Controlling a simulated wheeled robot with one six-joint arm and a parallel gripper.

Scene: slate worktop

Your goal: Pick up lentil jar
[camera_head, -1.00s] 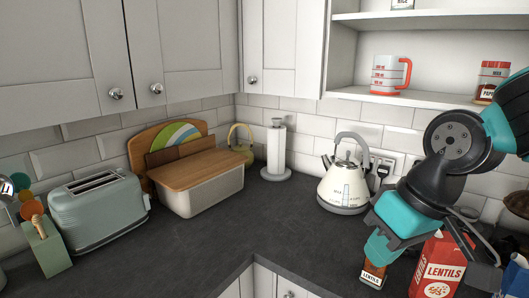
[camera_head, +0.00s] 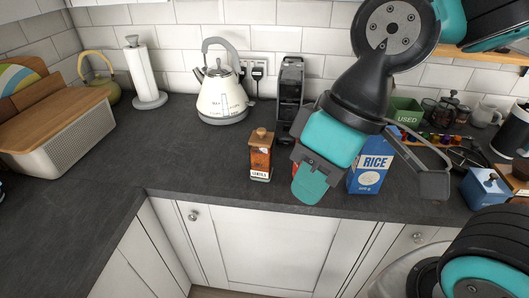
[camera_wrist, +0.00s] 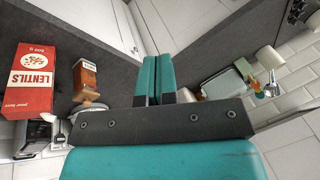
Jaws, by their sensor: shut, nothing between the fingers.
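The lentil jar (camera_head: 261,156) is a small clear jar with orange-brown contents, a wooden knobbed lid and a white label. It stands upright on the worktop left of my gripper (camera_head: 309,184) in the head view. In the wrist view the jar (camera_wrist: 86,76) shows sideways, left of the teal fingers (camera_wrist: 158,78) and apart from them. The fingers are together with nothing between them. My gripper hides most of a red lentils box (camera_wrist: 27,82), which shows plainly beside the jar in the wrist view.
A blue rice box (camera_head: 370,174) stands right of my gripper. A black coffee machine (camera_head: 289,98) and a cream kettle (camera_head: 222,95) stand behind the jar. A bread bin (camera_head: 65,130) is at left. The worktop (camera_head: 190,160) left of the jar is clear.

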